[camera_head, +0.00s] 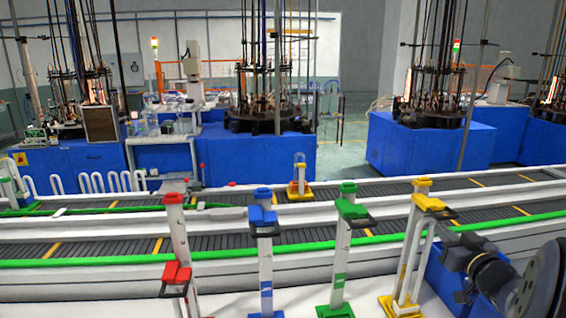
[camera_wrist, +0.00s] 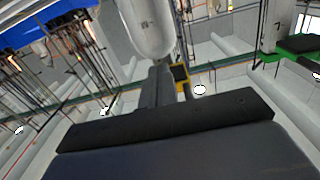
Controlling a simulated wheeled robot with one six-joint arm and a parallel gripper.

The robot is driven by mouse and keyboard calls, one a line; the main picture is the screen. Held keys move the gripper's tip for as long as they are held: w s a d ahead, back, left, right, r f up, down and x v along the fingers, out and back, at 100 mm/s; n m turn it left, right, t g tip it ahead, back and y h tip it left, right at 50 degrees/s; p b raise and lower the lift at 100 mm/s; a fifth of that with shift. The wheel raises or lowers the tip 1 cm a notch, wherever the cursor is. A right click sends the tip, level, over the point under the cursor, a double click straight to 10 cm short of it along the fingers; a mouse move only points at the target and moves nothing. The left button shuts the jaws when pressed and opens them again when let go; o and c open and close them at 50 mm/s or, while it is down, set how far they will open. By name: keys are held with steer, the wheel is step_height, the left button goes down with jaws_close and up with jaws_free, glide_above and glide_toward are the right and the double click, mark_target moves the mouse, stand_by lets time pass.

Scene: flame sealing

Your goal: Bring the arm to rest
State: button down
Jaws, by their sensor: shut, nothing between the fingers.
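My gripper (camera_head: 458,252) is at the lower right of the head view, beside the stand with yellow parts (camera_head: 411,250). I cannot tell whether it touches that stand. In the wrist view its dark body fills the bottom and its narrow fingers (camera_wrist: 160,88) point up the picture, shut and empty. A white rounded part (camera_wrist: 150,28) shows beyond the fingers, with a small yellow piece (camera_wrist: 180,74) beside them. The wrist view is strongly tilted.
Stands with red (camera_head: 176,273), blue (camera_head: 264,222) and green (camera_head: 352,212) parts line the front. Behind them runs a conveyor (camera_head: 210,240) with green rails. A small yellow-based holder (camera_head: 299,190) is at its far side. Blue machines (camera_head: 430,145) stand behind.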

steer(key=s+d+f, duration=0.1)
steer(key=s, duration=1)
steer(key=shift+d, duration=0.25)
steer(key=shift+w+a, duration=0.1)
steer(key=shift+a, duration=0.05)
